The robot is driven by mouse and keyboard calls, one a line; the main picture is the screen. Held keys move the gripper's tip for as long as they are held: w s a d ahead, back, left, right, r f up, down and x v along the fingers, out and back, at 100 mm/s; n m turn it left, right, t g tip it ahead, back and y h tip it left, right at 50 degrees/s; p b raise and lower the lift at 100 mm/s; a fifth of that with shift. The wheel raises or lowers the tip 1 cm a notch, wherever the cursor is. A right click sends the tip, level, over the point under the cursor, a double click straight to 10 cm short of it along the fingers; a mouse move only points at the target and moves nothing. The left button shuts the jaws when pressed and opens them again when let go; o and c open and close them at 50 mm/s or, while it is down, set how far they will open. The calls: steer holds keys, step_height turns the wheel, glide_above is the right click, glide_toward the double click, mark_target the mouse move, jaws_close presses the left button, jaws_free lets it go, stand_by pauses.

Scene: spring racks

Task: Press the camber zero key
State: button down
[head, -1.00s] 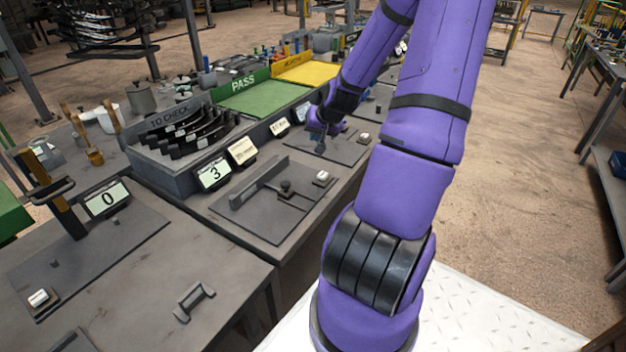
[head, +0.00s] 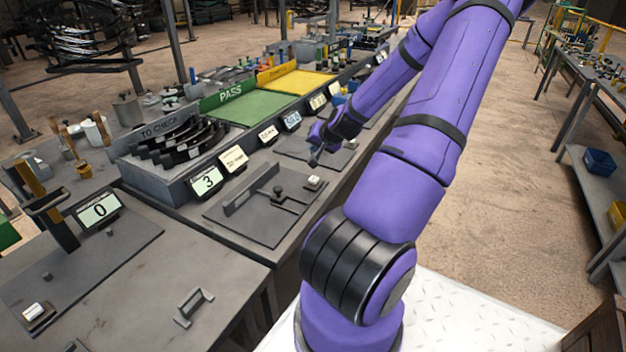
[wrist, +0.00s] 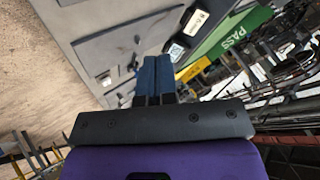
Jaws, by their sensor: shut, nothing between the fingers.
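Three white keys sit on the bench plates: a near left key (head: 35,312) by the display reading 0 (head: 98,210), a middle key (head: 314,181) on the plate by the display reading 3 (head: 206,181), and a farther key (head: 351,143). Their labels are too small to read, so I cannot tell which is the camber zero key. My gripper (head: 314,160) is over the farther plate, left of the farther key. In the wrist view its blue fingers (wrist: 155,75) are together and empty, pointing at the bench. A small pale key (wrist: 104,78) shows left of the fingertips.
A rack of dark curved springs (head: 178,143) stands behind the displays. A green PASS tray (head: 255,108) and a yellow tray (head: 305,84) lie farther back. A raised handle (head: 194,305) is on the near bench. Open floor lies right of the bench.

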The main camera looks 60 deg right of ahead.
mark_target(315, 178)
steer(key=shift+f, duration=4.35)
steer(key=shift+f, duration=0.15)
steer(key=shift+f, duration=0.25)
steer(key=shift+f, duration=0.5)
steer(key=shift+r, duration=0.9)
steer(key=shift+r, duration=0.1)
steer(key=shift+r, duration=2.45)
